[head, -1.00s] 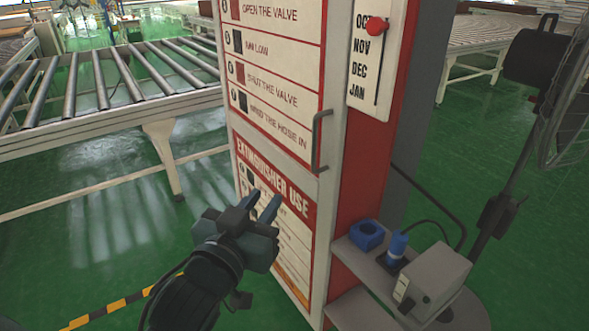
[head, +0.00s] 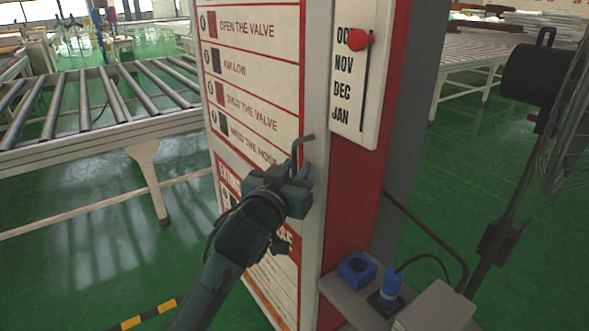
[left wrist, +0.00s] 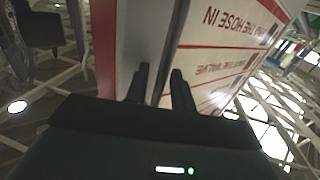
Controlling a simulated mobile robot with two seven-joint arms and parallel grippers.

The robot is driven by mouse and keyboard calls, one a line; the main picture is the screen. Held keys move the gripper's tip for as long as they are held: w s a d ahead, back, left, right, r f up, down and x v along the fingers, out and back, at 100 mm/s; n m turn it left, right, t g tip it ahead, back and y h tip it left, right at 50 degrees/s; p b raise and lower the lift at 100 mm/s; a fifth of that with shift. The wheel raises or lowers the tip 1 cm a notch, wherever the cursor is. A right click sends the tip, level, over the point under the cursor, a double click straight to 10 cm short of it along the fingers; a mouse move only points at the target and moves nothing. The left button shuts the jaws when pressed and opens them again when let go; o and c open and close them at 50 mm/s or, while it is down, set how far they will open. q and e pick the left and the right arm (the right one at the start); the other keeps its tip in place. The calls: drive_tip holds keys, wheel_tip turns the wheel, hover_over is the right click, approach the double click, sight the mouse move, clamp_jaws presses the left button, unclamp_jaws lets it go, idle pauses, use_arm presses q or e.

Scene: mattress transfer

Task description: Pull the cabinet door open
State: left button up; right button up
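The cabinet door (head: 262,88) stands upright, with a white instruction panel and red borders. It looks shut. Its grey bar handle (head: 304,139) is at the door's right edge; the top shows and the lower part is hidden behind my gripper. My left gripper (head: 298,168) is at the handle, in front of the door. In the left wrist view its two dark fingers (left wrist: 159,86) are apart, pointing at the door (left wrist: 225,50). A dark strip, seemingly the handle, runs between them, with light gaps beside it. My right gripper is not in view.
A roller conveyor (head: 110,105) stands at the left. To the right are the red cabinet side with a month slider (head: 360,80), a small shelf with a blue block (head: 357,268), a blue plug and a grey box, and a fan (head: 545,85).

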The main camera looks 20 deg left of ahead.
use_arm(q)
drive_tip(key=shift+w, duration=0.15)
drive_tip(key=shift+c, duration=0.5)
clamp_jaws()
